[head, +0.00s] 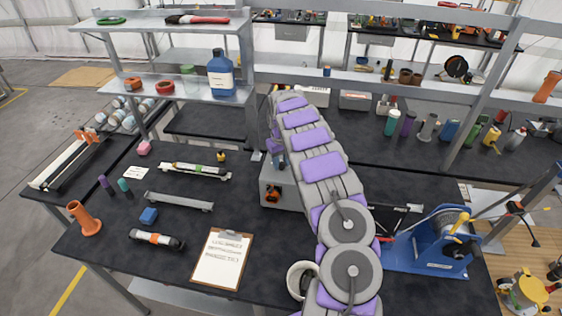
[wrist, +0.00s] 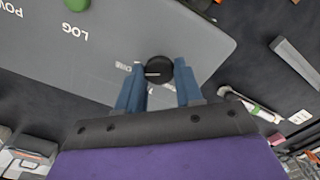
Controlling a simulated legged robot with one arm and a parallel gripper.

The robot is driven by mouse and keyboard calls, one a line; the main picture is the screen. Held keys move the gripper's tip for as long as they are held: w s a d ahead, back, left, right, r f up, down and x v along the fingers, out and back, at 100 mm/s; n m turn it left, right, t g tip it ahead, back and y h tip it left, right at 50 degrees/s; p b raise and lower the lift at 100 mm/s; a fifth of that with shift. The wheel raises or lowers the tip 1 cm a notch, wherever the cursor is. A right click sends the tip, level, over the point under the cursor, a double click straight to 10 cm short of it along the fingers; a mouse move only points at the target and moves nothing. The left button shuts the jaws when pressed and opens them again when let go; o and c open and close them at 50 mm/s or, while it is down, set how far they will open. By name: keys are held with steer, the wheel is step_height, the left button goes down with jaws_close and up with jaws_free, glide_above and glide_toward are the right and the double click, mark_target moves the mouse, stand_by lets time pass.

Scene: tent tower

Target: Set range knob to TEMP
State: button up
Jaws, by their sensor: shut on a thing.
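A round black knob (wrist: 159,70) with a white pointer line sits on the grey panel (wrist: 120,30) in the wrist view. Its pointer lies roughly level, toward the picture's left. My gripper (wrist: 160,74) has its two blue fingers on either side of the knob, shut on it. Small white lettering next to the knob is partly hidden by the left finger and I cannot read it. The panel also carries the words LOG and POW, upside down, and a green button (wrist: 76,4). In the head view the grey box (head: 272,190) is partly hidden behind my arm.
A white mug (head: 299,278) stands close to my arm. A blue machine (head: 430,245) stands to the right. Metal shelves rise behind.

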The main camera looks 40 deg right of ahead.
steer(key=shift+d+r, duration=0.1)
steer(key=n, duration=0.5)
steer(key=shift+n, duration=0.3)
steer(key=n+p, duration=0.1)
steer(key=n, duration=0.5)
steer(key=shift+r+n, duration=0.1)
steer(key=shift+n, duration=0.2)
steer(key=n, duration=0.6)
steer(key=shift+r, duration=0.1)
steer(key=n, duration=0.5)
steer(key=shift+n, duration=0.4)
